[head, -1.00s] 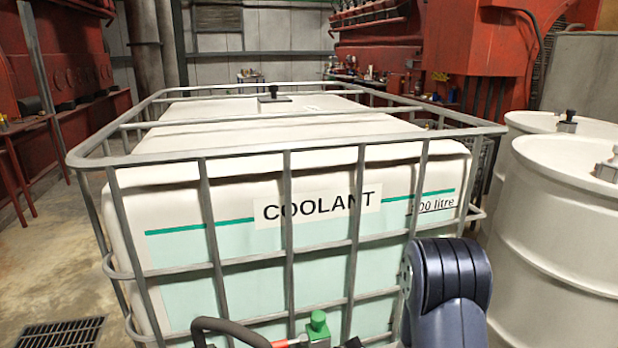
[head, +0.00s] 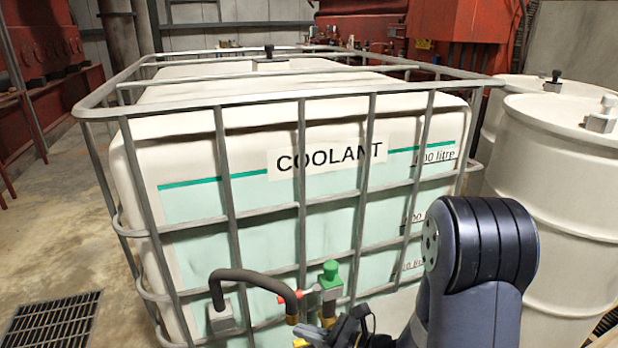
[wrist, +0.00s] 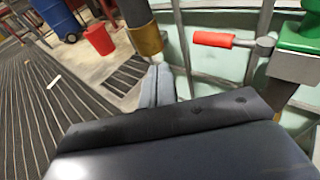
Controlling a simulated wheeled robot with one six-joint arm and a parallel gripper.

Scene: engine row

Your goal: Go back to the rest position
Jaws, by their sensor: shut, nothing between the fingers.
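My gripper (wrist: 157,88) shows its grey fingers together in the wrist view, with nothing held between them. They are close to the brass end (wrist: 147,40) of the hose, and I cannot tell whether they touch it. In the head view my dark gripper (head: 350,330) is low in front of the coolant tank (head: 230,195), just below the valve with the green cap (head: 330,270). The red valve lever (head: 288,297) is beside the black hose (head: 250,277); the lever also shows in the wrist view (wrist: 213,40).
A grey bar cage (head: 219,150) surrounds the tank. White drums (head: 565,165) stand at the right. A floor grate (head: 50,318) lies at the lower left, with open floor around it. The wrist view shows a red bucket (wrist: 99,39) and a blue drum (wrist: 57,18).

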